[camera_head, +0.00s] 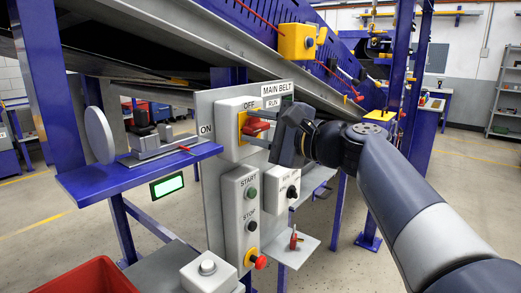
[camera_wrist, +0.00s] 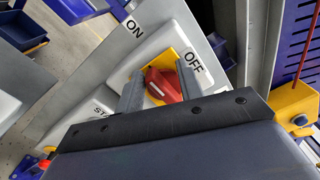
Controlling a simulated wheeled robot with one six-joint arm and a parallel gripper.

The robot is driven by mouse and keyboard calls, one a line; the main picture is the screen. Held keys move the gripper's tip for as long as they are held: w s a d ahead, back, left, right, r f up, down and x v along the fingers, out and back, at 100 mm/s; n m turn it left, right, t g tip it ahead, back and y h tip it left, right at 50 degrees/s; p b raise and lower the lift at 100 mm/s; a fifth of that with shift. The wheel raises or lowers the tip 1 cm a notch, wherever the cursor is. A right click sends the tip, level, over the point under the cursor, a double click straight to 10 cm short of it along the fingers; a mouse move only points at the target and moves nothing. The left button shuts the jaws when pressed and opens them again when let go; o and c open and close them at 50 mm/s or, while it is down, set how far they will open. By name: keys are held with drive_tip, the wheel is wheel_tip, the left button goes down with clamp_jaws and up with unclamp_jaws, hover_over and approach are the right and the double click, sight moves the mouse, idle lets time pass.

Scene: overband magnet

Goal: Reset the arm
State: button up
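My arm reaches in from the right in the head view, with my gripper (camera_head: 262,129) in front of the MAIN BELT control panel (camera_head: 215,185). In the wrist view my gripper (camera_wrist: 160,84) has its two grey fingers apart, one on each side of the red rotary handle (camera_wrist: 164,86). Small gaps seem to show between fingers and handle; contact is not clear. The red handle (camera_head: 256,127) sits on a yellow plate on a grey switch box, between ON and OFF labels. The gripper body hides part of the box.
START and STOP buttons (camera_head: 251,208), a red emergency knob (camera_head: 258,262) and a small selector box (camera_head: 287,186) lie below. A blue shelf (camera_head: 110,178) is left, a red bin (camera_head: 85,279) lower left. The conveyor frame (camera_head: 215,45) runs above. Open floor lies right.

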drive_tip(key=shift+r+m+p, duration=0.15)
drive_tip(key=shift+m+p, duration=0.35)
drive_tip(key=shift+m, duration=0.1)
